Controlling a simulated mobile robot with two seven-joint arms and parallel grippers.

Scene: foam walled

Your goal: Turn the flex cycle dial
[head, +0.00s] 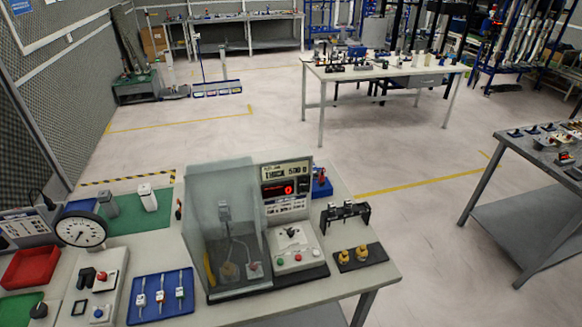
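A bench-top test machine stands on the near table, with a clear-walled chamber (225,235) on its left and a control column on its right. The column has a red digital display (279,189) and a sloped pale control panel (296,253). A dark dial (291,232) sits near the top of that panel, with small coloured buttons below it. The dial's label and pointer are too small to read, so I cannot tell for sure that it is the flex cycle dial. Neither of my grippers shows in the head view.
A round gauge (80,229), a red tray (30,267) and a blue tray with small tools (160,297) lie left of the machine. A black stand (345,213) and a black plate with yellow knobs (360,257) are on its right. Open floor lies beyond the table.

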